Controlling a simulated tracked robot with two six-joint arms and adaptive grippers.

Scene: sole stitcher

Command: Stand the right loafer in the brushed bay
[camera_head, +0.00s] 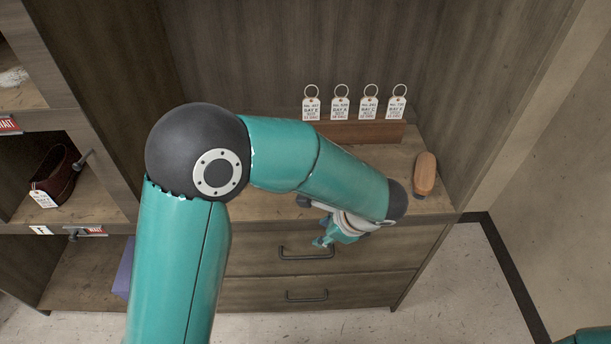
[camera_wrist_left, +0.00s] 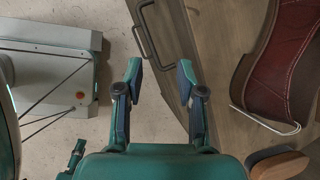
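A dark red leather piece (camera_wrist_left: 287,60), which looks like part of a loafer, lies on the wooden top at the right of the left wrist view, cut off by the frame. My forearm seems to hide it in the head view. Another dark red loafer (camera_head: 57,172) with a white tag sits in a left cubby. A wooden brush (camera_head: 425,173) stands at the right end of the top; it also shows in the left wrist view (camera_wrist_left: 280,166). My left gripper (camera_head: 328,238) is open and empty in front of the drawers, also seen from the wrist (camera_wrist_left: 160,78).
Several tags (camera_head: 340,108) with rings stand along a brown block (camera_head: 362,132) at the back. Drawers with handles (camera_head: 307,253) are below the top. Red labels (camera_head: 8,124) mark the left cubbies. A purple object (camera_head: 124,268) is in the lower cubby.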

